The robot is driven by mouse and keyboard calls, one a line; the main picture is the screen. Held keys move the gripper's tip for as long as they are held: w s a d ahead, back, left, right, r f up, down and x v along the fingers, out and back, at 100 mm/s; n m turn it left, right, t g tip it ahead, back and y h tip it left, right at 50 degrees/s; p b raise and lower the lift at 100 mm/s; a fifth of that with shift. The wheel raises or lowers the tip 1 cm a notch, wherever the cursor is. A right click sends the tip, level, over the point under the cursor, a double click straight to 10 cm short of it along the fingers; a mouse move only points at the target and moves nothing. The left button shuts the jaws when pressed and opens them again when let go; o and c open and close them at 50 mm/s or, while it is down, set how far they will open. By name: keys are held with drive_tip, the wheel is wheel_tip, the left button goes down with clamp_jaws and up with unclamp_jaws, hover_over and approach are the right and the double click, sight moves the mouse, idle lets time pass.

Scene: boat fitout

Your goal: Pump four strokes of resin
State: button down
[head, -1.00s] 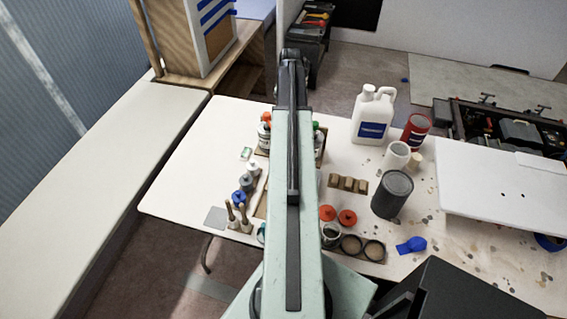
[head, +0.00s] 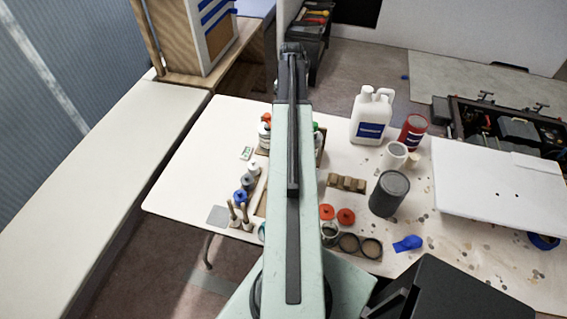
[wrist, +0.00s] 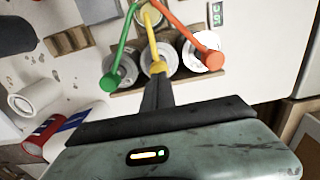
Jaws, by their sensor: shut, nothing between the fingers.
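Three pump-topped containers stand side by side in the wrist view: a green pump (wrist: 121,55), a yellow pump (wrist: 153,40) and an orange pump (wrist: 198,50). They sit in a brown rack (wrist: 185,80). In the head view the orange pump (head: 266,118) and the green pump (head: 317,127) show on either side of my arm, which hides the yellow pump and my gripper. I cannot read which container holds resin.
A white jug (head: 371,118), a red can (head: 413,131) and a dark grey can (head: 389,194) stand on the white table (head: 200,160) to the right of my arm. The table's left part is mostly clear.

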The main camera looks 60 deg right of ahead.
drive_tip(key=shift+f, duration=0.1)
drive_tip(key=shift+f+b, duration=2.05)
drive_tip(key=shift+b, duration=0.1)
drive_tip(key=shift+r+p, duration=2.15)
drive_tip(key=shift+p, duration=0.05)
drive_tip(key=shift+f, duration=0.1)
drive_tip(key=shift+f+b, duration=1.95)
drive_tip(key=shift+b, duration=0.15)
drive_tip(key=shift+r, duration=0.1)
drive_tip(key=shift+r+p, duration=1.95)
drive_tip(key=shift+p, duration=0.1)
drive_tip(key=shift+f, duration=0.15)
